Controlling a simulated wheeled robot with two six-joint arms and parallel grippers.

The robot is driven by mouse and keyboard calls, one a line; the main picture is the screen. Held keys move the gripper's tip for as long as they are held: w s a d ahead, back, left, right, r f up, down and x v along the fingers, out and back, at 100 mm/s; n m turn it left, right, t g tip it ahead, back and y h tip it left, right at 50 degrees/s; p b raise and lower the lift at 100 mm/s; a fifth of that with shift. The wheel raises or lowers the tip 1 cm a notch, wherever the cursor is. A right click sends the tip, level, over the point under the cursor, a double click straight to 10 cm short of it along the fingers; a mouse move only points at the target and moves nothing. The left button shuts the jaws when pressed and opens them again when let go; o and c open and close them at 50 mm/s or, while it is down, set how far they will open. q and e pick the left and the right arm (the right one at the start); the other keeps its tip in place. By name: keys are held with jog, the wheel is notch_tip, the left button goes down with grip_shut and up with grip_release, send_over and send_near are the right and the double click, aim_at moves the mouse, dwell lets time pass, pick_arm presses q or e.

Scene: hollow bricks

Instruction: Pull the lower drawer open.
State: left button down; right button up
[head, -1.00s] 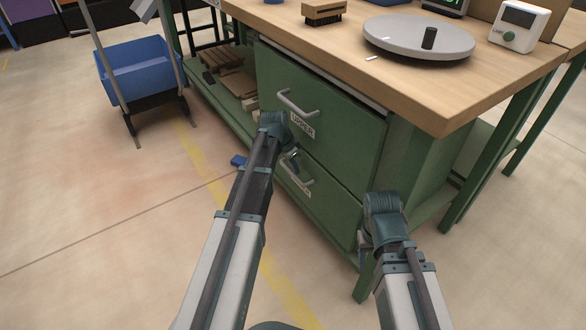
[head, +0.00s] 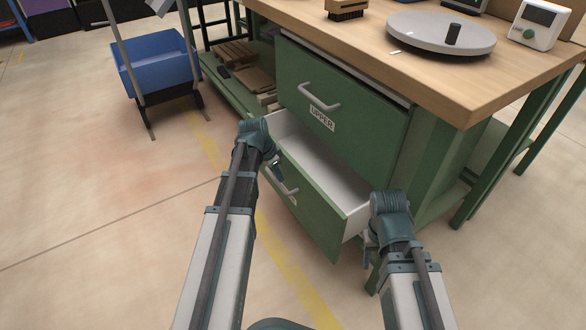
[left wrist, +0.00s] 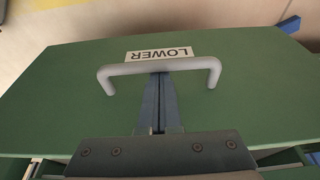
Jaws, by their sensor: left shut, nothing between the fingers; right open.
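The green lower drawer (head: 318,218) stands pulled out from the cabinet, with its white inside showing. Its grey bar handle (left wrist: 195,65) is beside the LOWER label (left wrist: 158,54) in the left wrist view. My left gripper (left wrist: 160,78) is shut with nothing between its fingers. Its tips reach the middle of the handle and seem to pass behind the bar; contact is hard to tell. In the head view my left wrist partly hides the handle. My right gripper (head: 370,243) is open and empty, beside the drawer's right front corner, mostly hidden by its wrist.
The upper drawer (head: 345,115) is shut above it. The wooden bench top (head: 440,85) carries a grey turntable (head: 440,35), a brush (head: 347,10) and a white device (head: 535,25). A blue bin cart (head: 158,65) stands at the left. The floor before the drawer is clear.

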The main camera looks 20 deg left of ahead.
pick_arm(q)
jog(key=s+a, duration=1.1)
jog(key=s, duration=0.3)
jog(key=shift+s+a, duration=0.15)
jog(key=shift+s, duration=0.05)
jog(key=shift+r, duration=0.1)
pick_arm(e)
jog(key=shift+r, duration=0.1)
